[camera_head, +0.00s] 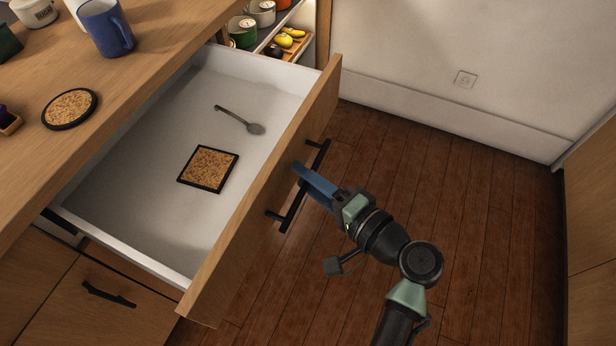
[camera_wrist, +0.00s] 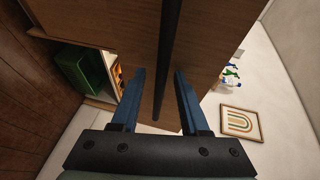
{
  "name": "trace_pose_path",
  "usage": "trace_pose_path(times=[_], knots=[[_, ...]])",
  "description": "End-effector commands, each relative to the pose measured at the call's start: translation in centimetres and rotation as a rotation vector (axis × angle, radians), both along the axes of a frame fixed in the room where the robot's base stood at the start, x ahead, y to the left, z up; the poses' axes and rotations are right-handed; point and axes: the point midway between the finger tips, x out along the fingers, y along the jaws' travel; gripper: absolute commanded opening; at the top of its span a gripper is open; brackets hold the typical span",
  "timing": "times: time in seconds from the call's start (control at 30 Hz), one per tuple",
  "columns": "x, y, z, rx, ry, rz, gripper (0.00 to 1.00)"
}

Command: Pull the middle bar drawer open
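The drawer (camera_head: 245,232) with a wooden front is pulled far out from the counter, and its white inside is exposed. A black bar handle (camera_head: 291,212) is fixed across its front. My gripper (camera_head: 298,169) is at the middle of this handle, its blue fingers reaching over the bar toward the drawer front. In the wrist view, the dark bar (camera_wrist: 169,45) runs between the two fingers (camera_wrist: 158,73), with a visible gap on each side. The fingers are apart and do not appear to clamp the bar. Inside the drawer lie a grey spoon (camera_head: 240,120) and a square cork coaster (camera_head: 208,168).
The countertop (camera_head: 150,75) carries a blue mug (camera_head: 107,28) and a round cork coaster (camera_head: 70,108). Another drawer with a black handle (camera_head: 108,294) is at the lower left. An open shelf with pots and fruit (camera_head: 288,40) is behind. The wooden floor (camera_head: 470,190) at right is clear.

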Motion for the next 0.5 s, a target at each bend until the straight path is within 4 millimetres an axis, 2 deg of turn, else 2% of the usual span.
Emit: trace_pose_path(times=[0.3, 0.5], knots=[[-0.1, -0.2, 0.1, 0.0, 0.0, -0.001, 0.45], [-1.9, -2.2, 0.6, 0.0, 0.001, -0.004, 0.45]])
